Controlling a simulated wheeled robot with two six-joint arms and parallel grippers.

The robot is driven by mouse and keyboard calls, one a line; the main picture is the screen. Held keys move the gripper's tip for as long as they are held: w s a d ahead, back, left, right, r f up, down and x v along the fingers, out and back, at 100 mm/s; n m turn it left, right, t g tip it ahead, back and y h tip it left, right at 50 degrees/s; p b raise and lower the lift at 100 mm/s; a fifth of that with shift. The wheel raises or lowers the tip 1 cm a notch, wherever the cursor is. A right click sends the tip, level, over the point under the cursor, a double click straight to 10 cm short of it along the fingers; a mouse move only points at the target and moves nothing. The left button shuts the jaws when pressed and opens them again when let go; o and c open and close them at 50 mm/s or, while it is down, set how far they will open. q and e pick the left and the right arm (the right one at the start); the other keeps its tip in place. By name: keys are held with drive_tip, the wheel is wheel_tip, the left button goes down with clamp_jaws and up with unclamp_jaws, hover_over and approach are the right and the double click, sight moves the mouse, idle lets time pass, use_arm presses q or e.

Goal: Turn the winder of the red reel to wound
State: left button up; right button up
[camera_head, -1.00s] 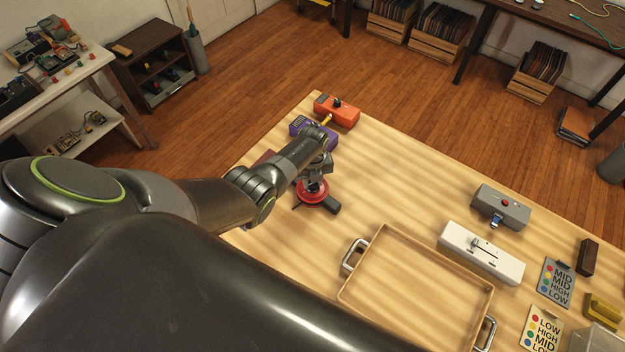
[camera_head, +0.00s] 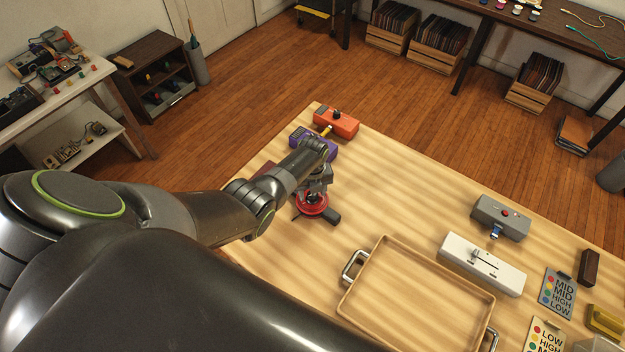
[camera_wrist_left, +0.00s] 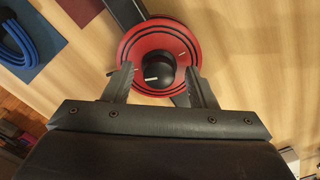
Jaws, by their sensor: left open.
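The red reel (camera_head: 313,204) lies on the wooden table just below my left gripper. In the left wrist view it is a red disc (camera_wrist_left: 129,53) with dark rings. Its round black winder knob (camera_wrist_left: 157,73) has a pale mark and sits at the centre. My left gripper (camera_wrist_left: 160,80) is open, with one finger on each side of the knob; I cannot tell whether they touch it. In the head view my left gripper (camera_head: 316,186) hides part of the reel. A dark grey block (camera_head: 333,217) juts from the reel's near right side. My right gripper is not seen.
A purple box (camera_head: 312,142) and an orange box (camera_head: 337,124) stand behind the reel. An empty wooden tray (camera_head: 375,247) with metal handles lies to its right. A white slider box (camera_head: 482,264) and a grey box (camera_head: 501,217) are farther right. The table between is clear.

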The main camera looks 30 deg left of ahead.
use_arm(q)
drive_tip(key=shift+r, duration=0.4)
wheel_tip(320, 180, up, 7)
drive_tip(key=shift+f+p, duration=0.1)
drive_tip(key=shift+p, duration=0.65)
wheel_tip(320, 180, up, 10)
drive_tip(key=b, duration=0.1)
drive_tip(key=shift+f, duration=0.2)
